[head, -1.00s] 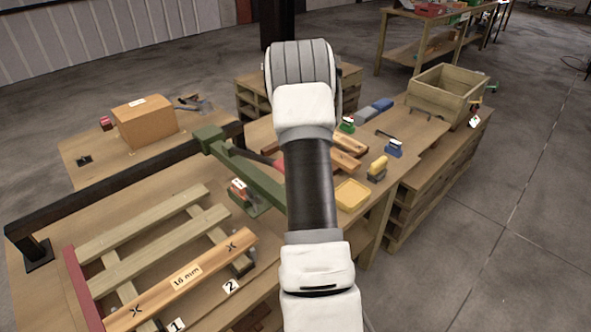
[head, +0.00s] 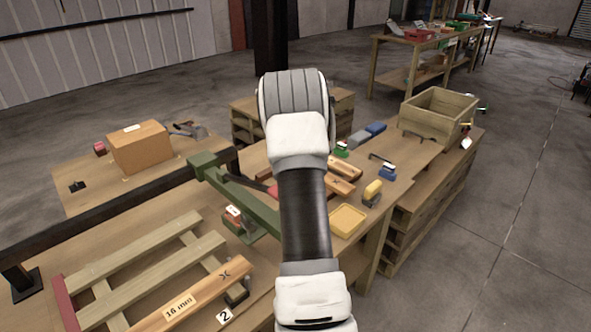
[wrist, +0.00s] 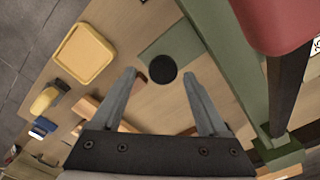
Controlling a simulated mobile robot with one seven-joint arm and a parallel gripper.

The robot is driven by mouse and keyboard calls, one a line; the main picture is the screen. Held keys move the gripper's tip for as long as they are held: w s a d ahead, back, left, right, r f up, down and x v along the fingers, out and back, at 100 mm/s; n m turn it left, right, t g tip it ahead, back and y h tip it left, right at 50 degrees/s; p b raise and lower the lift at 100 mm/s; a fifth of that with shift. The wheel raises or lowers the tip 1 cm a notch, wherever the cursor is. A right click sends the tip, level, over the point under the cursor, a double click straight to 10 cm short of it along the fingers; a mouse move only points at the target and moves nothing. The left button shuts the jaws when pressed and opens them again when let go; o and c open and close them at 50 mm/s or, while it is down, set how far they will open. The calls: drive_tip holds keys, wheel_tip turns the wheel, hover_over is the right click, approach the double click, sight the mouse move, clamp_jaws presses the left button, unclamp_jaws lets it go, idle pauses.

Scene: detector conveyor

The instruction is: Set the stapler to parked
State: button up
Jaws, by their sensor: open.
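A green arm-like fixture (head: 245,202) with a red and black lever stands on the workbench beside the wooden slat frame; it may be the stapler, but I cannot tell for certain. In the wrist view its green beam (wrist: 235,70) runs down the right, with a red block (wrist: 275,22) and a black bar at the top right. My gripper (wrist: 160,74) is open and empty. Its fingers point toward a black disc (wrist: 162,68) on a green plate (wrist: 180,45), and appear apart from the beam. In the head view my arm hides the gripper and part of the fixture.
A yellow tray (head: 347,221), a yellow tool (head: 372,193) and a blue tool (head: 387,173) lie right of my arm. The slat frame (head: 165,272) and a long black rail (head: 110,210) fill the left. A cardboard box (head: 140,148) and an open wooden crate (head: 437,113) stand farther back.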

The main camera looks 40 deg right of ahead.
wheel_tip(320, 180, up, 17)
drive_tip(key=shift+f+p, duration=0.15)
drive_tip(key=shift+p, duration=0.2)
idle(0.4)
drive_tip(key=s+a+r+n+t, duration=0.2)
drive_tip(key=a+r, duration=0.4)
drive_tip(key=a, duration=0.5)
drive_tip(key=s+a+r+n+t, duration=0.1)
drive_tip(key=s+a+r+n, duration=0.3)
drive_tip(key=a, duration=0.7)
drive_tip(key=s+a+f+n+t, duration=0.1)
drive_tip(key=s+a+f, duration=0.1)
drive_tip(key=s+a, duration=0.5)
drive_tip(key=s+a+f+n+t, duration=0.1)
drive_tip(key=s+a, duration=0.6)
drive_tip(key=a, duration=0.2)
drive_tip(key=shift+s+a+f+n+t, duration=0.25)
drive_tip(key=shift+s+f+n+t, duration=0.05)
drive_tip(key=shift+f+n, duration=0.1)
